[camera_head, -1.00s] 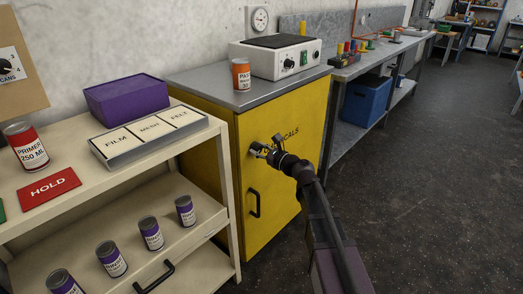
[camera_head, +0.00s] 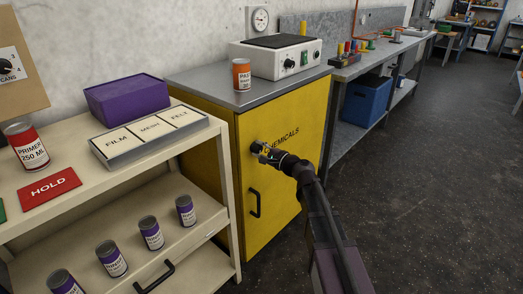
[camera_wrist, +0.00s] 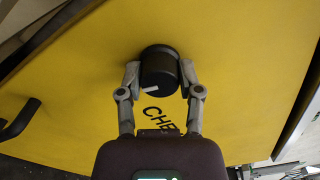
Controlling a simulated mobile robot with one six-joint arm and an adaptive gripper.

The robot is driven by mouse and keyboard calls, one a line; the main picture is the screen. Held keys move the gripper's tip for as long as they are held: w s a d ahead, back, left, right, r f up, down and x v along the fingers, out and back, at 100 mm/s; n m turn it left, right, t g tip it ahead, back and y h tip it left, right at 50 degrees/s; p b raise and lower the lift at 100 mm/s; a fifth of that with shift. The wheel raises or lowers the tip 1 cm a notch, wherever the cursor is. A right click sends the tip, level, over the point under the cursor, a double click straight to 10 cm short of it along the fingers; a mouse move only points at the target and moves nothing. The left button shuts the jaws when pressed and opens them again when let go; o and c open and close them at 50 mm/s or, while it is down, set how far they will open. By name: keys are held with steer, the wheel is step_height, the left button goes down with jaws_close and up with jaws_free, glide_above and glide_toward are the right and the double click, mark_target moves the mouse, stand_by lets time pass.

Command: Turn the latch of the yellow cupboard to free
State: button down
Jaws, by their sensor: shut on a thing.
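The yellow cupboard (camera_head: 275,170) stands in the middle of the head view, its door shut and lettered "CHEMICALS". Its latch is a round black knob (camera_wrist: 159,72) with a white mark, seen in the wrist view. The white mark points to the lower left in that view. My gripper (camera_wrist: 159,76) has one finger on each side of the knob and is shut on it. In the head view my gripper (camera_head: 260,148) is at the door's upper left, and it hides most of the knob. A black door handle (camera_head: 255,203) sits below it.
An orange can (camera_head: 241,74) and a white device (camera_head: 276,56) stand on the cupboard top. A cream shelf unit (camera_head: 225,180) with several cans is close on the left. A workbench (camera_head: 350,65) is behind on the right. The dark floor at right is clear.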

steer(key=shift+a+n, duration=0.15)
steer(key=shift+n, duration=0.75)
steer(key=shift+c, duration=1.3)
jaws_free()
steer(key=v, duration=1.2)
